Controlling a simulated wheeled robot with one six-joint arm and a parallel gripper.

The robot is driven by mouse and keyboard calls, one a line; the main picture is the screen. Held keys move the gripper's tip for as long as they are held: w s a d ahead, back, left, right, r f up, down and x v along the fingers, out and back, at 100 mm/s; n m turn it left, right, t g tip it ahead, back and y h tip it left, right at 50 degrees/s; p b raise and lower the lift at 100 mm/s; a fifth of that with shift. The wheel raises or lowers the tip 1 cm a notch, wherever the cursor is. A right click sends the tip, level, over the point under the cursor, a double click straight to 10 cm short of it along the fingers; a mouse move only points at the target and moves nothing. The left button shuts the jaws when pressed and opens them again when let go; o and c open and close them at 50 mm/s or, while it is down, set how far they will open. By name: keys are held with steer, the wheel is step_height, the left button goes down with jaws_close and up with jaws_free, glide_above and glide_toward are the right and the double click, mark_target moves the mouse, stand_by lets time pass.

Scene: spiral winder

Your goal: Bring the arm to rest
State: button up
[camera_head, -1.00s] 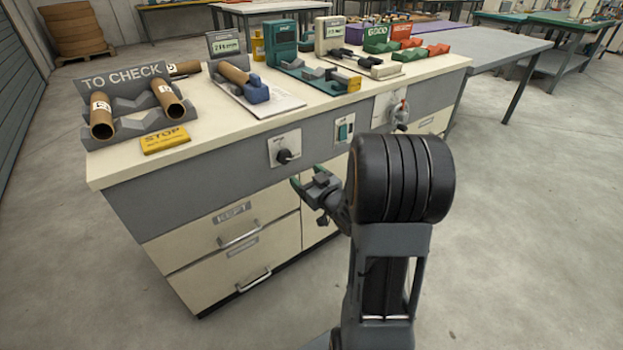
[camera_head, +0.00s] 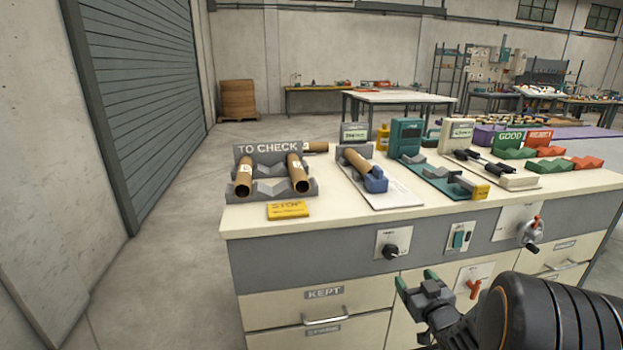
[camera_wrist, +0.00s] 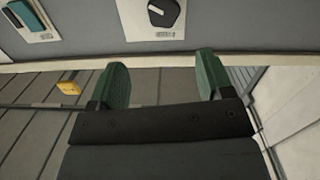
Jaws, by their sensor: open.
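My gripper (camera_head: 419,281) is in front of the cabinet's front face, below the countertop and near the black rotary knob (camera_head: 390,251). In the wrist view its two green fingertips (camera_wrist: 156,80) stand well apart with nothing between them. The dark thick part of my arm fills the lower right corner of the head view. The knob also shows at the top of the wrist view (camera_wrist: 163,12), beyond the fingers. The rest of the arm is out of frame.
On top are a TO CHECK rack (camera_head: 268,187) with cardboard tubes, a yellow STOP block (camera_head: 288,210) and several fixtures. Open floor (camera_head: 165,270) lies to the left.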

steer(key=s+a+r+m+g+h+p, duration=0.25)
steer(key=r+g+p, duration=0.25)
steer(key=r+p, duration=0.95)
steer(key=s+a+r+g+y+p, duration=0.1)
steer(key=s+a+r+g+p, duration=0.7)
steer(key=s+r, duration=0.6)
steer(key=a+p, duration=0.2)
steer(key=a, duration=0.1)
steer(key=shift+s+p, duration=0.25)
steer(key=shift+p, duration=0.05)
steer(key=shift+n, duration=0.25)
